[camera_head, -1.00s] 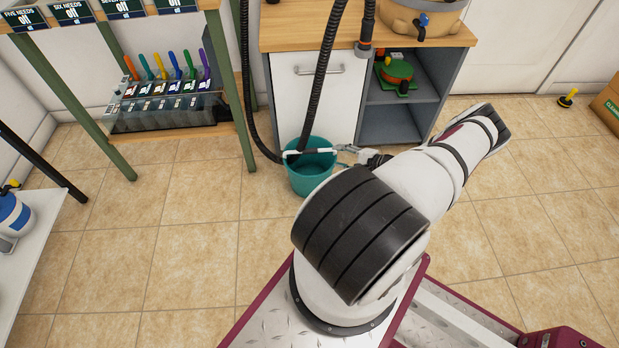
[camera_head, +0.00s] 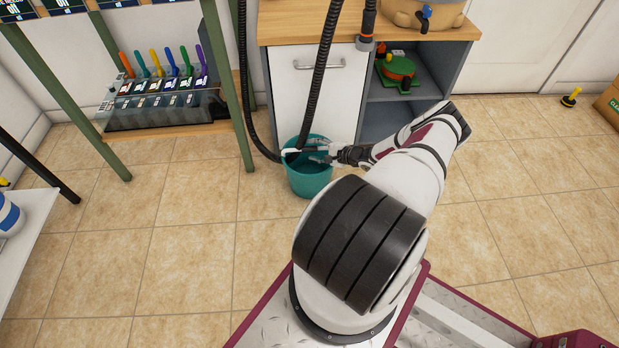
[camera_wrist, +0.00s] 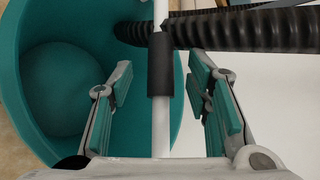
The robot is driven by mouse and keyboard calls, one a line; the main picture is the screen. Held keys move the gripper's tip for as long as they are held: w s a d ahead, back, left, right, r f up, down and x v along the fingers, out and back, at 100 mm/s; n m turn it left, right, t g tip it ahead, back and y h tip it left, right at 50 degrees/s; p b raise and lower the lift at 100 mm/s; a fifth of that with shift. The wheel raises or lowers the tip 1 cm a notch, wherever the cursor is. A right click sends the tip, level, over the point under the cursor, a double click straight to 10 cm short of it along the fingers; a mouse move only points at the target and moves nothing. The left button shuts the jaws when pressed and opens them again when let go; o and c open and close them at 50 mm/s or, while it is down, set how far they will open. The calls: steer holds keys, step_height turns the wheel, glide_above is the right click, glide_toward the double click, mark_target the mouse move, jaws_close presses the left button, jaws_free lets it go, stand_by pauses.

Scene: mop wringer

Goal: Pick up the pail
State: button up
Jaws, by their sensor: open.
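The teal pail (camera_head: 309,183) stands on the tiled floor in front of the white cabinet door. It also shows in the wrist view (camera_wrist: 60,85), with its round opening on the left. A white handle (camera_wrist: 161,132) with a black grip (camera_wrist: 161,65) spans the pail; the grip and handle run between my fingers. My gripper (camera_head: 322,153) is at the pail's opening from the right. In the wrist view my gripper (camera_wrist: 165,100) is open, with its teal pads on either side of the handle and a gap to each.
A black corrugated hose (camera_head: 322,75) hangs down to the pail and crosses just beyond my fingertips in the wrist view (camera_wrist: 250,28). The white cabinet door (camera_head: 318,95) stands close behind the pail. A green-legged rack (camera_head: 228,85) stands at left. Open floor lies left of the pail.

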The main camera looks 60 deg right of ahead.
steer(key=shift+w+f, duration=0.2)
steer(key=shift+w, duration=0.2)
jaws_close()
steer(key=shift+r, duration=0.2)
